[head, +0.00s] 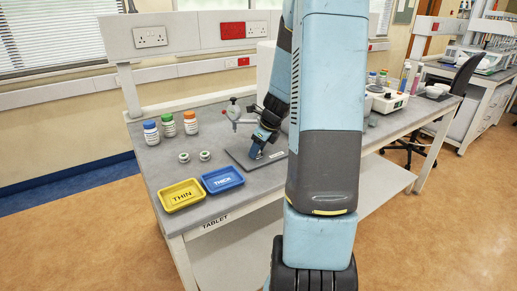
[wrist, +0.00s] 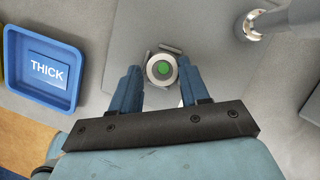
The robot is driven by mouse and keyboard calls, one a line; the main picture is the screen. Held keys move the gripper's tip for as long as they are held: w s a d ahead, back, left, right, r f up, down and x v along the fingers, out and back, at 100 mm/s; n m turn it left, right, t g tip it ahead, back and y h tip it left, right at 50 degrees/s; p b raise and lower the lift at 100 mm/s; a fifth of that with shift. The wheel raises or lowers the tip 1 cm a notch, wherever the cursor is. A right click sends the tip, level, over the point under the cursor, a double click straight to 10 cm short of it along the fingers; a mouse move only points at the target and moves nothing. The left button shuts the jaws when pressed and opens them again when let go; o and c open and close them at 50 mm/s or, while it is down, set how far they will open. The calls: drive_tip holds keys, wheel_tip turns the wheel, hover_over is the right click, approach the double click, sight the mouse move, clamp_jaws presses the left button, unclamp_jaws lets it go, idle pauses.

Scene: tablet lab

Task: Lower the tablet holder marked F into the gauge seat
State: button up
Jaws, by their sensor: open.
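A small round holder with a green centre (wrist: 163,69) sits on the dark gauge base plate (wrist: 205,28) in the wrist view, with short metal pieces of the seat beside its far edge. I cannot read an F on it, nor tell whether it is fully down. My gripper (wrist: 159,72) is open, with one finger on each side of the holder; whether either touches it is unclear. In the head view my gripper (head: 257,150) is low over the base plate (head: 239,160), and the holder there is hidden or too small to make out.
The gauge (head: 234,112) and its post (wrist: 252,27) stand close to my gripper. Two green-centred holders (head: 184,157) (head: 205,155) lie left on the bench. A yellow THIN tray (head: 181,206) and blue THICK tray (head: 222,190) are in front. Several bottles (head: 168,125) stand behind.

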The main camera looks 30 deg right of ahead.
drive_tip(key=shift+d, duration=0.25)
drive_tip(key=shift+d+r, duration=0.15)
drive_tip(key=shift+r, duration=0.25)
drive_tip(key=v, duration=1.3)
drive_tip(key=shift+a, duration=0.3)
drive_tip(key=shift+s+a, duration=0.1)
